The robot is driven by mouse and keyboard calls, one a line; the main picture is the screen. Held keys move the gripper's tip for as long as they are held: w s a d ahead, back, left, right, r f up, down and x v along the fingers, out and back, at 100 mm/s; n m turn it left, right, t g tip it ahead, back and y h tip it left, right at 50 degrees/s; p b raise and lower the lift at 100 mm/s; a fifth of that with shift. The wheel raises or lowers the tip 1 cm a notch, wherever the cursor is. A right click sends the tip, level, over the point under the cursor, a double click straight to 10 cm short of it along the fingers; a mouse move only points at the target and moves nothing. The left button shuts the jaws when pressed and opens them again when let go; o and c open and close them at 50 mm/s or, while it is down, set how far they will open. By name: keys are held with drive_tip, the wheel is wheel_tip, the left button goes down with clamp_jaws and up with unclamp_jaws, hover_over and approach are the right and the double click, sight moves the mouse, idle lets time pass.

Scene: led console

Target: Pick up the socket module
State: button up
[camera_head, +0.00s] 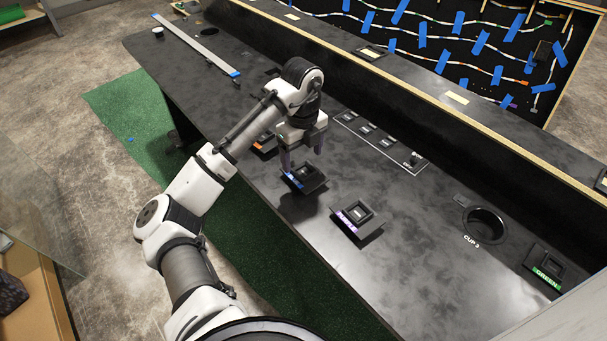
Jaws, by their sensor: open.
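Several black square socket modules with coloured label strips are on the dark console top. A blue-labelled module (309,185) is directly below my gripper (303,161). A purple-labelled module (357,219) sits to its lower right, and an orange-labelled module (266,147) is partly hidden behind my gripper and arm. A green-labelled module (545,267) is at the far right. My gripper points down with its fingers apart and nothing seen held between them. The fingertips are at or just above the blue-labelled module; I cannot tell whether they touch it.
The console top (420,270) is clear between the purple module and the cup hole (485,222) marked CUP 3. A switch panel (380,142) lies behind my gripper. A raised wood-edged ledge (440,110) runs along the back. A long metal bar (197,46) lies at upper left.

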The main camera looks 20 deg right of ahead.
sight(304, 173)
drive_tip(key=shift+d+f+p, duration=0.2)
drive_tip(key=shift+f+p, duration=0.7)
drive_tip(key=shift+f, duration=2.35)
drive_tip(key=c, duration=0.7)
drive_tip(key=shift+r, duration=0.1)
